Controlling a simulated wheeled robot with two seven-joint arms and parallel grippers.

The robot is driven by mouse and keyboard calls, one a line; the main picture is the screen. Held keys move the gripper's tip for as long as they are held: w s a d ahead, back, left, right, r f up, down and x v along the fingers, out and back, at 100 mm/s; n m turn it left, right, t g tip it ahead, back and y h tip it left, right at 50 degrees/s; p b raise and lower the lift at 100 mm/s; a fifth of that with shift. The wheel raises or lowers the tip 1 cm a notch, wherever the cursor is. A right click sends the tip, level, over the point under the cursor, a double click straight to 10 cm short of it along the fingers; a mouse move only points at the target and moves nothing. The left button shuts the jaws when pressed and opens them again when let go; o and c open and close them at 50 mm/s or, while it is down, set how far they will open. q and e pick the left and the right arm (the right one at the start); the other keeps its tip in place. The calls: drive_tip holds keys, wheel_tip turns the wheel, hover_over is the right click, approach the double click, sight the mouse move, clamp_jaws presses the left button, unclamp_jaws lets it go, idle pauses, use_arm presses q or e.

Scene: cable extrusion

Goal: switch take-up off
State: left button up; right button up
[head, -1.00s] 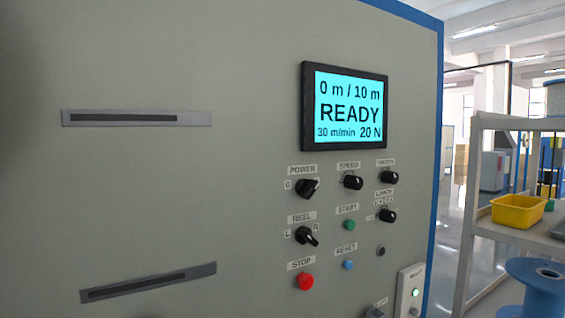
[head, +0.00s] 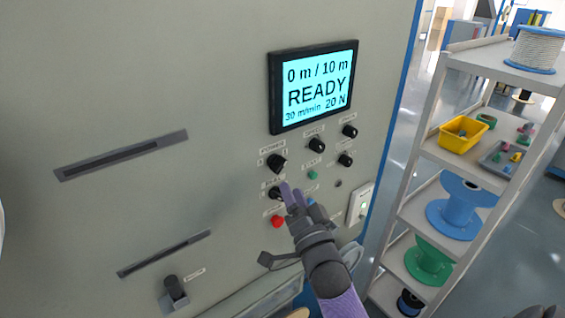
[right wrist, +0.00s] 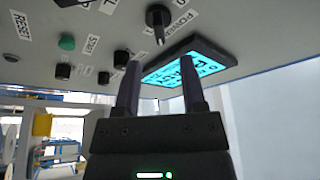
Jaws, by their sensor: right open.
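The grey panel (head: 215,100) carries a black POWER knob (head: 277,163) below the screen (head: 313,86), which reads READY. In the right wrist view the POWER knob (right wrist: 158,18) shows above the gripper, appearing upside down. Its exact setting is hard to tell. My right gripper (head: 292,190) is open and empty, its fingers in front of the panel just below and right of the POWER knob, apart from it. In the right wrist view the two fingers of the right gripper (right wrist: 162,72) stand apart with nothing between them. My left gripper is not in view.
The REEL knob (head: 275,193) and red STOP button (head: 277,221) are close left of the fingers. A green START button (head: 312,175) and more knobs (head: 316,145) lie to the right. A shelf (head: 440,150) with spools and a yellow bin (head: 463,134) stands right of the panel.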

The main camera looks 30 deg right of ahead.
sight(281, 169)
drive_tip(key=x, duration=0.6)
drive_tip(key=shift+w, duration=0.25)
drive_tip(key=shift+c, duration=0.3)
clamp_jaws()
